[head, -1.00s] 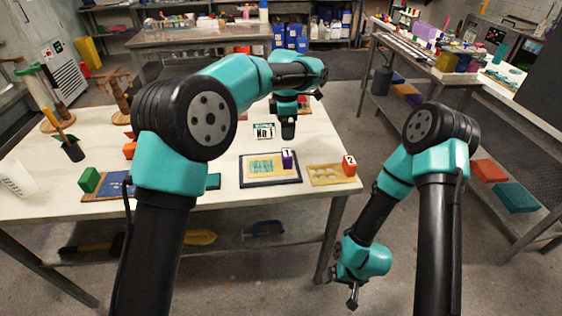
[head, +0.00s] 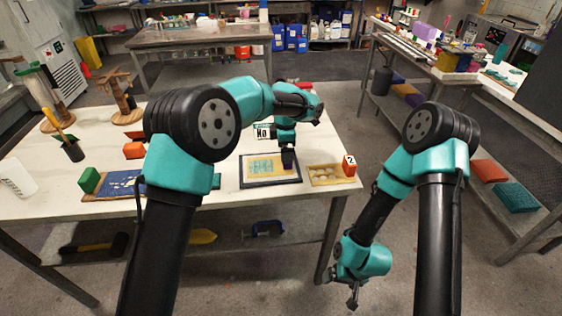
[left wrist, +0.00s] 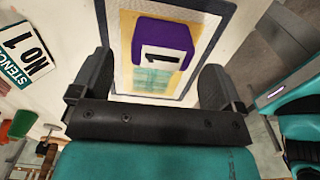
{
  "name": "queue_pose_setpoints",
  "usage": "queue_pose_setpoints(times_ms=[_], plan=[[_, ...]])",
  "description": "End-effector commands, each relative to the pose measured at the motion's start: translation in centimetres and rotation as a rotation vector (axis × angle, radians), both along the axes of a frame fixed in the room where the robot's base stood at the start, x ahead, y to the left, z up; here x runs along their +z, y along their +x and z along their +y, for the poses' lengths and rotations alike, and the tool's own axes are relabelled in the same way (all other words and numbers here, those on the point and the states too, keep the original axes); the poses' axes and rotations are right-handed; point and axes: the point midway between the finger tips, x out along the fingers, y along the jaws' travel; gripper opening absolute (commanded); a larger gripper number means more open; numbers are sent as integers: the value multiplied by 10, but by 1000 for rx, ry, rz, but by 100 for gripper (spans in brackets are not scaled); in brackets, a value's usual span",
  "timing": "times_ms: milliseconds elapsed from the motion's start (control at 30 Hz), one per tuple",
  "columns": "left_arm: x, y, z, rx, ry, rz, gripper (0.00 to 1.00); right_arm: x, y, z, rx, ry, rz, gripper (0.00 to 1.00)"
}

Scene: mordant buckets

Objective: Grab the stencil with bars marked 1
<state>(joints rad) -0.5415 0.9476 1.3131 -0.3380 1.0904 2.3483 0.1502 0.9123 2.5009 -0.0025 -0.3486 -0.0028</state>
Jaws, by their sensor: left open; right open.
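The yellow stencil with teal bars (head: 262,167) lies flat on a dark-framed board (head: 243,182) near the table's front edge. Its purple block marked 1 shows in the left wrist view (left wrist: 165,38), with the stencil's yellow sheet around it. My left gripper (head: 288,160) is directly over that block, pointing down and hiding it in the head view. In the left wrist view its open fingers (left wrist: 155,78) stand on either side of the block's near end; I cannot tell if they touch. My right gripper (head: 353,296) hangs empty and open off the table, low at the right.
Another tan stencil (head: 323,175) with a red block marked 2 (head: 349,165) lies just right of it. A sign (head: 262,131) stands behind my left gripper. A green block (head: 89,180) and a blue patterned board (head: 120,186) lie at the left.

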Motion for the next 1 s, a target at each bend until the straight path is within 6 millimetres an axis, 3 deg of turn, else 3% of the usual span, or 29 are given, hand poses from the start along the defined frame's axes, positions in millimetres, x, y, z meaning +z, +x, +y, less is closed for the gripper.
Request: queue_pose_setpoints(times_ms=[400,933,1000], plan=[[-48,-1,4,1,1,2,94,0,0,0,0,0,0,93],[-50,-1,4,0,0,1,94,0,0,0,0,0,0,93],[-50,-1,4,0,0,1,87,0,0,0,0,0,0,93]])
